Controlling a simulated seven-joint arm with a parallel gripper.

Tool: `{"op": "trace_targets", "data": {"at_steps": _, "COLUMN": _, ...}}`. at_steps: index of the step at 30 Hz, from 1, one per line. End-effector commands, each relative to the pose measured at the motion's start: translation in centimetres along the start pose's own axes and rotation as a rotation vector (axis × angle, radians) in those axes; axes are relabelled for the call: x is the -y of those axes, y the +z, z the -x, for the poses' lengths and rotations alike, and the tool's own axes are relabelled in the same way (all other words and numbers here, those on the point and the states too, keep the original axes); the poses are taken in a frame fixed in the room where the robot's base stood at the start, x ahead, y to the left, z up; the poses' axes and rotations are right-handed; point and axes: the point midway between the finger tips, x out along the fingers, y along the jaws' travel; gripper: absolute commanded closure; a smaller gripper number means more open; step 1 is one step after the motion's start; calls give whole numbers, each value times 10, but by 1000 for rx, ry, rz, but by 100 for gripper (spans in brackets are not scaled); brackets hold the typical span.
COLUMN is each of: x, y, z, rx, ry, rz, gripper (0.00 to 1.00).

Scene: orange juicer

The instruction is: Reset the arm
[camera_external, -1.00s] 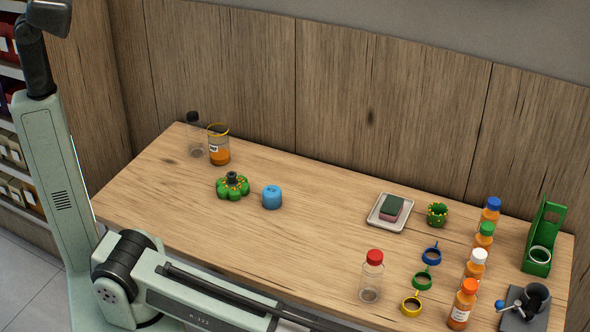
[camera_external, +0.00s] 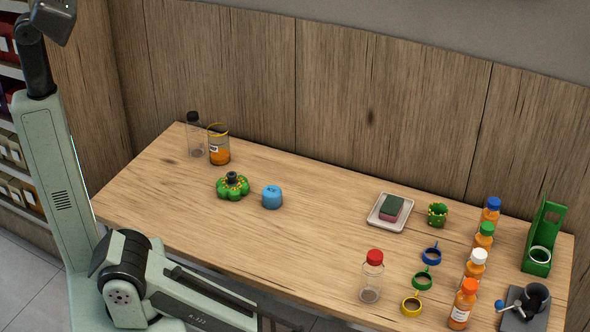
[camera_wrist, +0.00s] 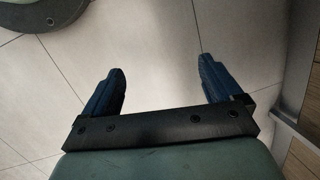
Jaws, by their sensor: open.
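My gripper (camera_wrist: 160,84) shows in the wrist view with its two dark blue fingers spread wide and nothing between them. It hangs over the pale tiled floor, with a wooden cabinet side at the right edge of that view. In the external view my arm is folded low at the front left of the wooden table (camera_external: 330,215), and the gripper itself is not clearly visible there.
On the table stand a beaker of orange liquid (camera_external: 219,150), a green juicer part (camera_external: 233,187), a blue lidded cup (camera_external: 272,197), a tray with a sponge (camera_external: 375,219), a red-capped bottle (camera_external: 371,284), several orange bottles (camera_external: 474,268) and a green caddy (camera_external: 531,262).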

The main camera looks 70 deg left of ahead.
Motion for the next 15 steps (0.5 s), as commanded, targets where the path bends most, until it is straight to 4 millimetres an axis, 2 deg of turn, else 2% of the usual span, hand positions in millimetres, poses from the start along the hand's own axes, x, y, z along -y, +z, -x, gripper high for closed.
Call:
{"op": "trace_targets", "data": {"at_steps": 1, "x": -12, "y": 33, "z": -5, "rx": 41, "ry": 55, "rz": 90, "gripper": 8}}
{"op": "trace_targets", "data": {"at_steps": 6, "x": -56, "y": 114, "z": -15, "rx": 182, "ry": 234, "rz": 392, "gripper": 8}}
{"op": "trace_targets", "data": {"at_steps": 9, "x": -83, "y": 150, "z": -14, "rx": 263, "ry": 323, "rz": 545, "gripper": 8}}
{"op": "trace_targets", "data": {"at_steps": 12, "x": -105, "y": 175, "z": -10, "rx": 330, "ry": 394, "rz": 664, "gripper": 8}}
{"op": "trace_targets", "data": {"at_steps": 15, "x": -121, "y": 191, "z": -6, "rx": 379, "ry": 443, "rz": 745, "gripper": 8}}
